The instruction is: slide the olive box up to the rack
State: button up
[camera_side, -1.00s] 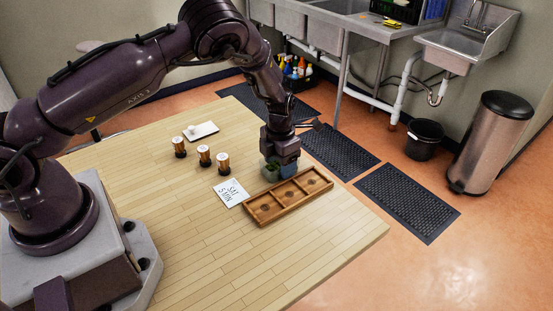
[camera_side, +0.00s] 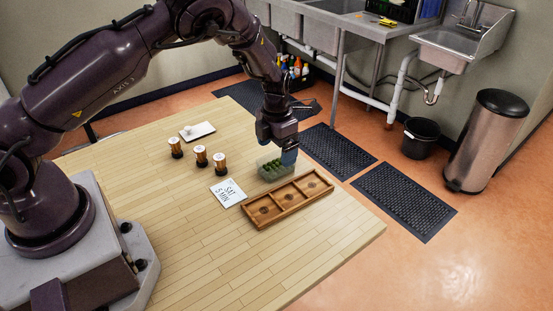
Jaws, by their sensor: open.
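The olive box (camera_side: 270,169), a small clear container with green olives inside, stands on the table at the far side of the rack. The rack (camera_side: 261,224) is a long wooden tray with three square compartments. The box's near side is very close to the rack's far edge; I cannot tell whether they touch. My gripper (camera_side: 286,158) is open, just above and behind the right end of the box. One blue fingertip shows; the other is hidden. I see nothing held in it.
A white card with black writing (camera_side: 228,193) lies left of the rack. The table's front area (camera_side: 200,240) is clear.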

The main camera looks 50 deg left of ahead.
aim_at(275, 165)
notch_tip(275, 165, up, 8)
dwell(0.5)
jog(key=s+d+r+m+t, duration=0.2)
jog(key=s+r+m, duration=0.8)
jog(key=m, duration=0.8)
jog(key=s+d+r+m+t, duration=0.2)
jog(key=s+r+m+t, duration=0.1)
jog(key=s+r+m, duration=0.8)
jog(key=s+m, duration=0.5)
jog(key=m, duration=0.2)
jog(key=shift+r+t, duration=0.3)
